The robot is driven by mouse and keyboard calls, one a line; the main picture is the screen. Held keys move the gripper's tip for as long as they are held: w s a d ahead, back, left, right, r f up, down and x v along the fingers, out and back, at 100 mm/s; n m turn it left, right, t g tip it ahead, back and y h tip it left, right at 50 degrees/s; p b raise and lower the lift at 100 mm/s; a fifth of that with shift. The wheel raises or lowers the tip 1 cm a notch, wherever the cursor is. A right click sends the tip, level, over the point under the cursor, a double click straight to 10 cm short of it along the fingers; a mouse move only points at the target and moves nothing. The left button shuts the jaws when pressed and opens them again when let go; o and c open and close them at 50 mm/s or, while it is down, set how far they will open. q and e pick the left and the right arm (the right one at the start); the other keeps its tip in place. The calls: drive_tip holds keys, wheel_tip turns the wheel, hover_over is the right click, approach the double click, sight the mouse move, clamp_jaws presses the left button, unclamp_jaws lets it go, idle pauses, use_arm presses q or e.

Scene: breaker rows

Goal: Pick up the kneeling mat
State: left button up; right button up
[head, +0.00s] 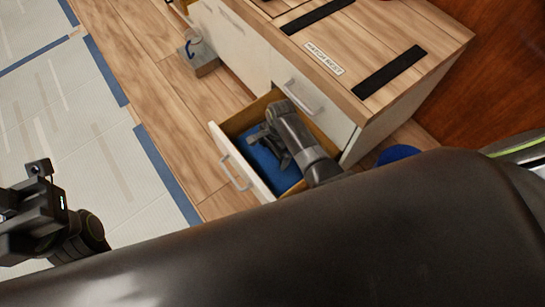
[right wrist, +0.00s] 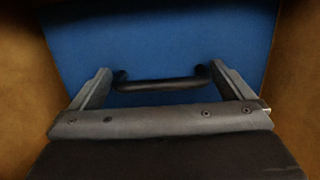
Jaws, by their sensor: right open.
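The blue kneeling mat (head: 262,160) lies inside an open drawer of the wooden cabinet. It fills much of the right wrist view (right wrist: 160,40), with a black handle (right wrist: 160,84) across it. My right gripper (head: 272,140) reaches down into the drawer over the mat. In the right wrist view its open fingers (right wrist: 160,90) stand at either end of the black handle; I cannot tell whether they touch it. Part of the mat is hidden by my right arm. My left gripper (head: 35,180) is at the left edge, away from the drawer; its jaws are unclear.
The drawer's white front (head: 240,170) with its grey handle and the wooden drawer walls (right wrist: 292,90) are close around my right gripper. The cabinet top (head: 350,45) has black strips and a label. A grey block with a blue loop (head: 200,62) stands on the floor near the cabinet.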

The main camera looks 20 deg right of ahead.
drive_tip(key=c, duration=0.8)
drive_tip(key=shift+r, duration=0.1)
